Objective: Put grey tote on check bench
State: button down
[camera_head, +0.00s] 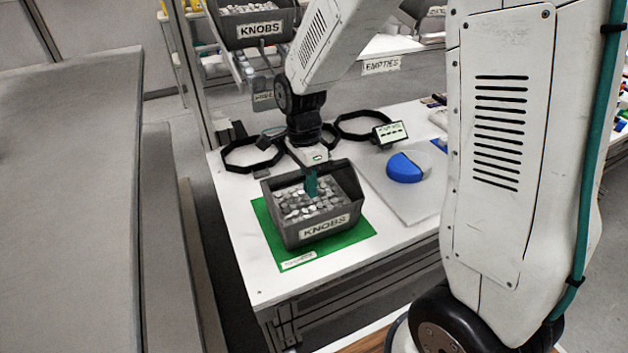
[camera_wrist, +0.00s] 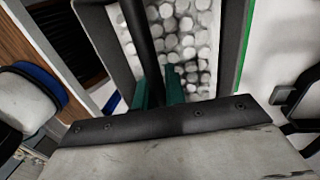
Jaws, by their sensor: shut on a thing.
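The grey tote (camera_head: 357,211), labelled KNOBS and full of small silvery knobs, is upright over the green mat (camera_head: 345,239) on the white-topped bench (camera_head: 232,200). It seems to rest on the mat, but a small gap could be hidden. My gripper (camera_head: 311,184) points down into the tote from above, its teal fingers shut on a dark bar of the tote. In the wrist view the fingers (camera_wrist: 158,90) sit on either side of that bar, with the knobs beyond. The mat's front label is too small to read.
Behind the tote lie black ring-shaped frames (camera_head: 252,155) and a small display (camera_head: 390,133). To the right, a blue-and-grey shell (camera_head: 404,168) sits on a grey board (camera_head: 408,205). Another KNOBS tote (camera_head: 257,42) is on the rack behind, near an EMPTIES label (camera_head: 381,65).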

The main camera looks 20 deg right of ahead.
jog(key=c, duration=1.5)
grip_release()
jog(key=shift+o, duration=0.2)
notch_tip(320, 180, up, 12)
jog(key=w, duration=0.2)
jog(key=s+d+r+n+t, duration=0.1)
jog(key=s+d+r+n, duration=0.1)
jog(key=s+n, duration=0.7)
jog(key=s+d+r+n+t, duration=0.2)
jog(key=s+n, duration=0.7)
jog(key=s, duration=0.5)
jog(key=shift+s+d+r+t, duration=0.2)
jog(key=shift+s+r+t, duration=0.1)
jog(key=shift+r, duration=0.45)
